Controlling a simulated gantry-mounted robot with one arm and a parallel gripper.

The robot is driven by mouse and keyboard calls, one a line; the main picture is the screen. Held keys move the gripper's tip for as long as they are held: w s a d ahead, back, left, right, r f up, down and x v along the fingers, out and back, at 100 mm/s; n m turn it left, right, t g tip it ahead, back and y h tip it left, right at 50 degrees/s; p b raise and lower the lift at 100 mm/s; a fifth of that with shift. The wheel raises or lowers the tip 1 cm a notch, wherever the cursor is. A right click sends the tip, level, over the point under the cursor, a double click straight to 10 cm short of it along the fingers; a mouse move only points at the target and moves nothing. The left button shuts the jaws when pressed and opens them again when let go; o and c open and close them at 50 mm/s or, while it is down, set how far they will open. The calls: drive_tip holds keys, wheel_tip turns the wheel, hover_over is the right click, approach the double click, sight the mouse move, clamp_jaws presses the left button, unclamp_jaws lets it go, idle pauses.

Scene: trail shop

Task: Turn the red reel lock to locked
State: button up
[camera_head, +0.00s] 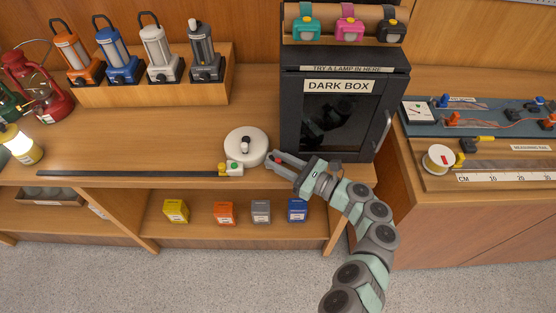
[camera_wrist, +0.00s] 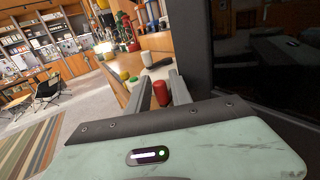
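A small red piece, which looks like the reel lock, stands between my gripper's fingertips in the wrist view (camera_wrist: 160,92). In the head view only a speck of red (camera_head: 278,157) shows between the fingers. My gripper (camera_head: 270,157) reaches left, low over the bench's front part. Its fingers are apart, one on each side of the red piece; whether they touch it I cannot tell. Any lock marking is too small to read.
The dark box (camera_head: 290,125) stands close behind my gripper. Lanterns (camera_head: 112,55) stand at the back left. Bare bench (camera_head: 130,135) lies between.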

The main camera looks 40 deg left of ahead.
drive_tip(key=w+d, duration=0.1)
drive_tip(key=d, duration=0.9)
drive_tip(key=shift+w+d+p, duration=0.35)
drive_tip(key=shift+p, duration=0.05)
